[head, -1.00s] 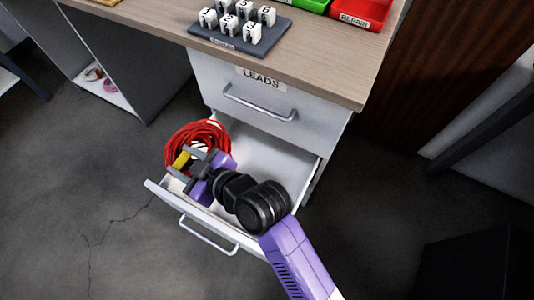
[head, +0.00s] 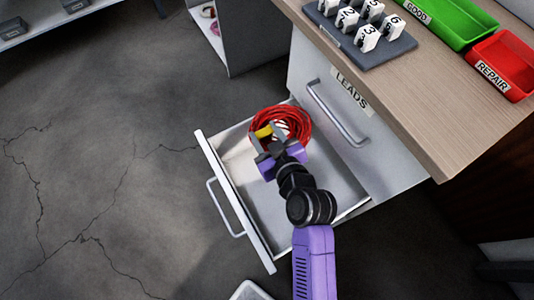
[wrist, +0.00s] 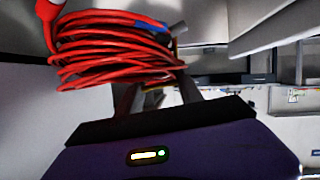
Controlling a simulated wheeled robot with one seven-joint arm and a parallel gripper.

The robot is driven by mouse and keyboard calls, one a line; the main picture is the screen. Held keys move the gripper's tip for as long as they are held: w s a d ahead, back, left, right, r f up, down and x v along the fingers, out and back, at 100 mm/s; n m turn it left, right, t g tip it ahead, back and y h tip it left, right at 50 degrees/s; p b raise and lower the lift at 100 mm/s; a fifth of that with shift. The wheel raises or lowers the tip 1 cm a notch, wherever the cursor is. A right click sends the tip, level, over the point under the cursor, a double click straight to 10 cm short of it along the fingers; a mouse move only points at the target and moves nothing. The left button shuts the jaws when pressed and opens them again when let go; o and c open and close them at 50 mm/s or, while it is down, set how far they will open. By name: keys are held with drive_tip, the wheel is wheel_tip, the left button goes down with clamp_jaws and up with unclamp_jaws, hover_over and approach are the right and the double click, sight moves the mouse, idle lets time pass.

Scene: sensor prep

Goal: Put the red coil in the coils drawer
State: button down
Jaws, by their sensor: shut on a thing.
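The red coil (head: 296,122) is a looped red cable with a yellow band (head: 264,131). My gripper (head: 268,134) is shut on it at its near side. In the wrist view the coil (wrist: 110,60) hangs in front of my fingers and shows a blue piece and a grey end. An open white drawer (head: 228,205) is pulled out below the LEADS drawer (head: 345,110). The coil appears over the open drawer's back left part, close to the cabinet face. Whether it touches the drawer floor cannot be told. No label shows on the open drawer.
The wooden desk top (head: 440,100) juts out above the drawers. It carries a grey board with numbered white blocks (head: 367,38), a green GOOD tray (head: 450,22) and a red REPAIR tray (head: 505,62). The open drawer's visible floor is clear. Grey floor lies to the left.

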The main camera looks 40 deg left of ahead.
wheel_tip(320, 180, down, 12)
drive_tip(key=b, duration=0.4)
drive_tip(key=shift+f+b, duration=0.3)
drive_tip(key=shift+b, duration=0.15)
drive_tip(key=shift+f+b, duration=0.35)
drive_tip(key=shift+b, duration=0.1)
drive_tip(key=c, duration=0.8)
unclamp_jaws()
drive_tip(key=shift+s+f, duration=0.15)
drive_tip(key=shift+o, duration=0.2)
